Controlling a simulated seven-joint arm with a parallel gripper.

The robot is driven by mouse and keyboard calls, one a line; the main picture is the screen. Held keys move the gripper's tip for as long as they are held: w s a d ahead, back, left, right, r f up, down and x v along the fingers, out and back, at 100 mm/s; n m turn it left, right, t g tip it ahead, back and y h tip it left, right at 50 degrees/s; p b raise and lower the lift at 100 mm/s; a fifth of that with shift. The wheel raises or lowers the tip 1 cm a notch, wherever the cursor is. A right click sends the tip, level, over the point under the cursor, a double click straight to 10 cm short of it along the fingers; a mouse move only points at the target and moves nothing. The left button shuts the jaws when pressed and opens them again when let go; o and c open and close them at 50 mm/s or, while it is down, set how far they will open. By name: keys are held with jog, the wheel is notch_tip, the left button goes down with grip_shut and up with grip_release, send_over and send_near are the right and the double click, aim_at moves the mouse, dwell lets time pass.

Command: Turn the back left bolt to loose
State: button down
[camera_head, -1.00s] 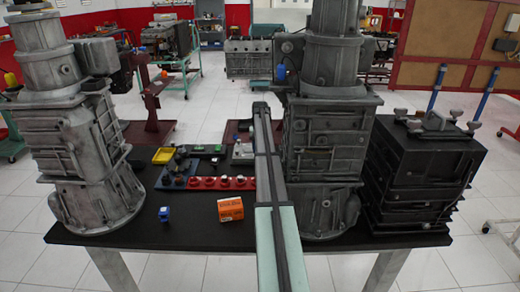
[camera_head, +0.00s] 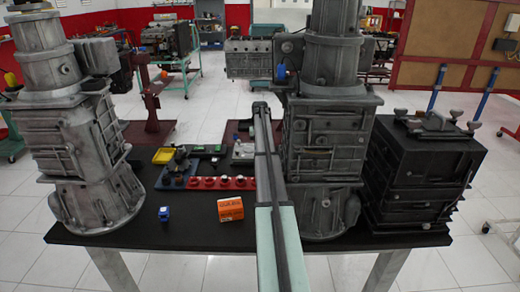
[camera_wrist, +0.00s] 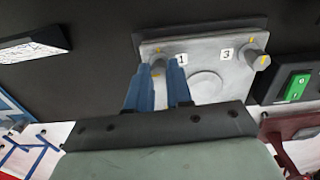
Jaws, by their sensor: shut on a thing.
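A light grey plate (camera_wrist: 207,88) with numbered bolts fills the middle of the wrist view. The bolt by label 1 (camera_wrist: 157,67) is between the blue fingertips of my gripper (camera_wrist: 163,76), which is shut on it. Its yellow marks show, but the fingers partly cover it. The bolt by label 3 (camera_wrist: 257,58) stands clear to the right, with yellow marks. Other bolts do not show clearly. In the head view the plate (camera_head: 242,152) is small and partly behind my arm; the fingers are hidden there.
A green switch box (camera_wrist: 297,88) lies right of the plate. Tall grey castings stand left (camera_head: 85,150) and right (camera_head: 325,140). The table's front is mostly clear.

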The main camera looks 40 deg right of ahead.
jog(key=shift+n, duration=2.5)
jog(key=c, duration=1)
grip_release()
jog(key=shift+r, duration=0.1)
notch_tip(320, 180, up, 14)
jog(key=shift+f, duration=0.2)
